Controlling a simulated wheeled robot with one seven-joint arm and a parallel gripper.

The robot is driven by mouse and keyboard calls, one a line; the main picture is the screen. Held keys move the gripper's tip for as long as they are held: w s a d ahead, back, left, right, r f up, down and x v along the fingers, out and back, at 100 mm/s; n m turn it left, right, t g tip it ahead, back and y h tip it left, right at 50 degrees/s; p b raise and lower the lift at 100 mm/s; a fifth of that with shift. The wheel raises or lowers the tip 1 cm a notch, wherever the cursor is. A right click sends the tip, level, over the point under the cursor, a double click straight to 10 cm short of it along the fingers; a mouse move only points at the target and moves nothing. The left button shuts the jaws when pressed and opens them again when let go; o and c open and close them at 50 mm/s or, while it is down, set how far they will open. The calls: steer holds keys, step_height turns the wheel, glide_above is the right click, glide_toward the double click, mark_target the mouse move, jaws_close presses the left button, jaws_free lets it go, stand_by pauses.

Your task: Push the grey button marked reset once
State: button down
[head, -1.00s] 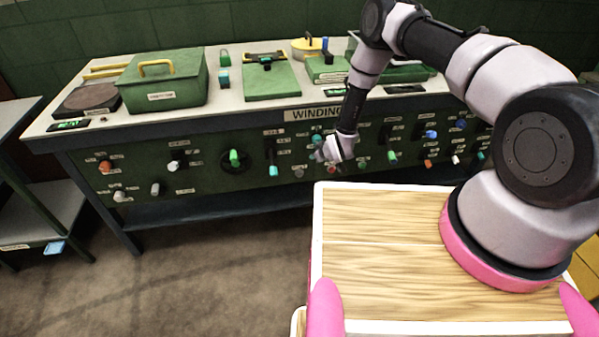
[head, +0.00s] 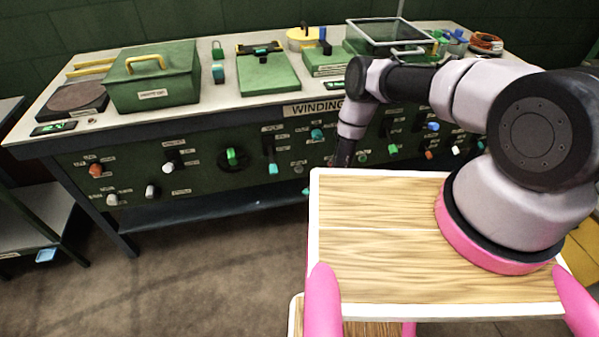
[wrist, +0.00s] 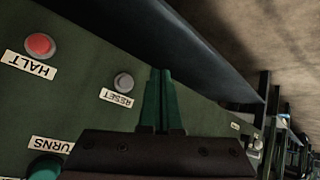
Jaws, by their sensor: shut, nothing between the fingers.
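The grey reset button (wrist: 124,82) is a small round button on the dark green panel in the wrist view, with an upside-down RESET label (wrist: 117,98) beside it. My gripper (wrist: 160,74) is shut and empty, its green fingers close together. In the picture the fingertips lie just right of the button, apart from it; their distance from the panel is hard to judge. In the head view my forearm reaches down to the panel, and the gripper is hidden behind my wooden top. I cannot pick out the reset button for sure there.
A red button labelled HALT (wrist: 40,44) is left of the reset button in the wrist view. A green knob (wrist: 45,168) sits at the lower left. A dark bar (wrist: 150,45) runs along the panel's edge. Several other knobs and switches crowd the bench front (head: 200,190).

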steer(key=w+a, duration=0.2)
steer(key=w, duration=0.6)
steer(key=shift+w+a, duration=0.2)
steer(key=shift+w, duration=0.1)
stand_by(1.8)
steer(key=shift+w+a, duration=0.1)
steer(key=shift+w, duration=0.2)
steer(key=shift+w+a, duration=0.1)
steer(key=shift+w, duration=0.2)
stand_by(0.8)
steer(key=shift+s, duration=0.15)
steer(key=shift+s+d, duration=0.2)
steer(key=shift+s, duration=0.35)
steer(key=shift+s, duration=0.1)
steer(key=shift+s+d, duration=0.25)
steer(key=shift+s, duration=0.5)
steer(key=shift+s+d, duration=0.2)
steer(key=shift+s, duration=0.6)
steer(key=shift+s+d, duration=0.25)
steer(key=shift+s, duration=0.5)
